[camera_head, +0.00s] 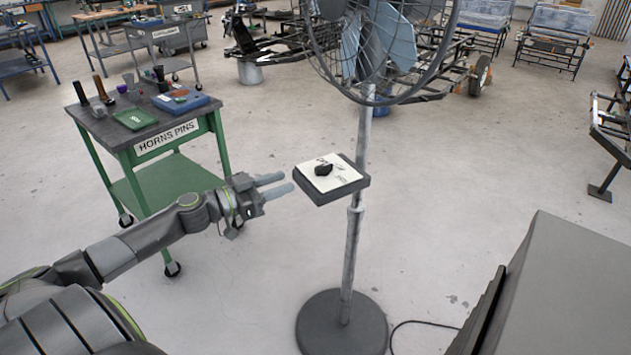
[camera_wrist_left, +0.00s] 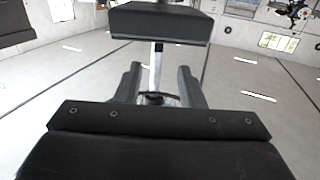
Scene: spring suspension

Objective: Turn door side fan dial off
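The fan dial (camera_head: 323,169) is a small black knob on top of a dark control box (camera_head: 345,185) with a cream printed face. The box is fixed to the pole (camera_head: 352,240) of a standing fan (camera_head: 378,45). My left gripper (camera_head: 288,182) is open and empty, just left of the box, with its fingers pointing toward it and a small gap between. In the left wrist view, the fingers (camera_wrist_left: 160,68) stand apart and the box (camera_wrist_left: 160,22) shows beyond them. The dial is hidden in that view. My right gripper is not in view.
A green cart (camera_head: 150,150) labelled "HORNS PINS" with small items stands behind my left arm. The round fan base (camera_head: 342,325) and a cable (camera_head: 425,324) lie on the floor. A large grey block (camera_head: 570,290) is at the lower right. Floor between is clear.

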